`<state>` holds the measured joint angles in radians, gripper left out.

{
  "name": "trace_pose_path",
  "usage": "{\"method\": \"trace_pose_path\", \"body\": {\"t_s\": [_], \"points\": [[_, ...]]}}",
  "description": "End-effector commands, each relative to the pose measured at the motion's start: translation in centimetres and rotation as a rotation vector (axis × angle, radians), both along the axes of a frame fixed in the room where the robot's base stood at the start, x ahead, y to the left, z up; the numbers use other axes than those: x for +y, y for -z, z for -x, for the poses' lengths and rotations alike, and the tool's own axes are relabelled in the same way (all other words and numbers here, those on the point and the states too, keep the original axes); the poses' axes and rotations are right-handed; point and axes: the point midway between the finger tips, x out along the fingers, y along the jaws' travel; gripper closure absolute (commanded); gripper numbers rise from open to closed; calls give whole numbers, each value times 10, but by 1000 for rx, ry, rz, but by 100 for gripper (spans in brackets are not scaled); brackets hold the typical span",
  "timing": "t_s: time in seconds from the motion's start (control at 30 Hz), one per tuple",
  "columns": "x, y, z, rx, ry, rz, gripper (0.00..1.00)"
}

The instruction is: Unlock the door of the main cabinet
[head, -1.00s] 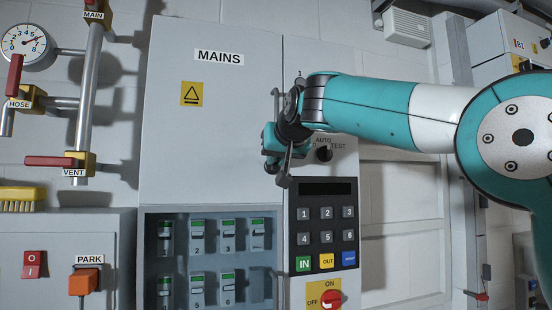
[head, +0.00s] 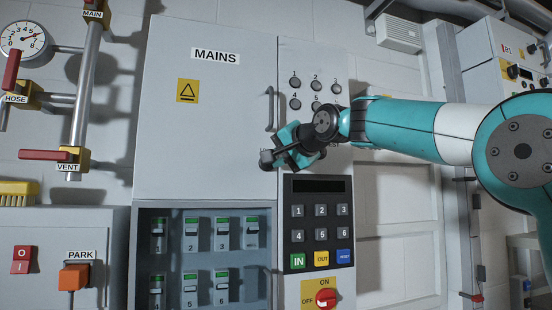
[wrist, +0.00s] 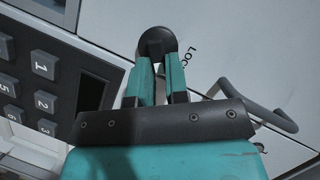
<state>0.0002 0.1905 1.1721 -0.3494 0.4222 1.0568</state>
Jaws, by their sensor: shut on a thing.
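The main cabinet (head: 205,130) is grey, with a MAINS label on its door. The door looks closed, with a bar handle (head: 270,108) at its right edge; the handle also shows in the wrist view (wrist: 262,112). A dark round lock knob (wrist: 157,42) sits beside a partly hidden label reading "LOC" in the wrist view. My gripper (wrist: 161,68) is shut on the knob, one finger on each side of its stem. In the head view my gripper (head: 277,155) is at the door's lower right corner, tilted, and covers most of the label.
A keypad (head: 319,225) is just below my gripper, and small round buttons (head: 315,87) are above my wrist. An open breaker compartment (head: 205,215) lies below the door. A red rotary switch (head: 324,298) is under the keypad.

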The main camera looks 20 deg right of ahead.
Motion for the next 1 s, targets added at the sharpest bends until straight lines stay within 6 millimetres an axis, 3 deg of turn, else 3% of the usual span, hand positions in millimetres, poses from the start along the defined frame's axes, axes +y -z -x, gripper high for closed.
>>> {"method": "trace_pose_path", "body": {"t_s": [0.5, 1.0], "points": [[-5, 10, 0, -1, 4, -448, 100], [-6, 14, 0, -1, 5, -632, 100]]}}
